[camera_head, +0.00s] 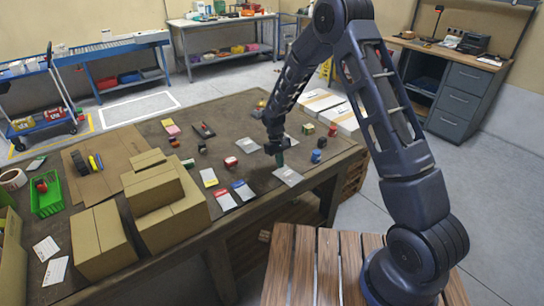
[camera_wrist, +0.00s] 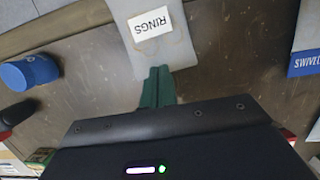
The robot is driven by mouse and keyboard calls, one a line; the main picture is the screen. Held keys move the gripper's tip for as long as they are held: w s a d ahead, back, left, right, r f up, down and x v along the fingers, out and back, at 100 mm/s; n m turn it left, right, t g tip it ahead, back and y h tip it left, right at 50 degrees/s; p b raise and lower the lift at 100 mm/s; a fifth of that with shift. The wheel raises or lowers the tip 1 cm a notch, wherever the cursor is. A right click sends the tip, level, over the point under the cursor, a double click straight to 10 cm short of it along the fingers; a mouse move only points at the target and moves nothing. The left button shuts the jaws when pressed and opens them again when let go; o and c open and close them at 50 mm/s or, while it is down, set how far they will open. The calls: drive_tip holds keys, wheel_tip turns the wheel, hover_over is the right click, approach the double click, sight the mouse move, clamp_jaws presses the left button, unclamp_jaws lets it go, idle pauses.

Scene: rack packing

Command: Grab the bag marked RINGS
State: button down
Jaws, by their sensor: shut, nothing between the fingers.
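The bag marked RINGS (camera_wrist: 160,52) is a flat grey pouch with a white label, lying on the brown table in the wrist view. In the head view it is the grey pouch (camera_head: 289,176) near the table's front right edge. My gripper (camera_wrist: 157,72) has green fingers pressed together with nothing between them. The fingertips are at the near end of the bag in the wrist view; I cannot tell whether they touch it. In the head view my gripper (camera_head: 280,160) points down just behind the bag.
A bag marked SWIVEL (camera_wrist: 305,50) with a blue band lies to the right in the wrist view. A blue round item (camera_wrist: 30,72) is to the left. Cardboard boxes (camera_head: 160,205) and a green basket (camera_head: 47,195) stand on the table's left side.

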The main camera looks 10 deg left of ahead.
sight(285, 170)
drive_tip(key=shift+s+d, duration=1.1)
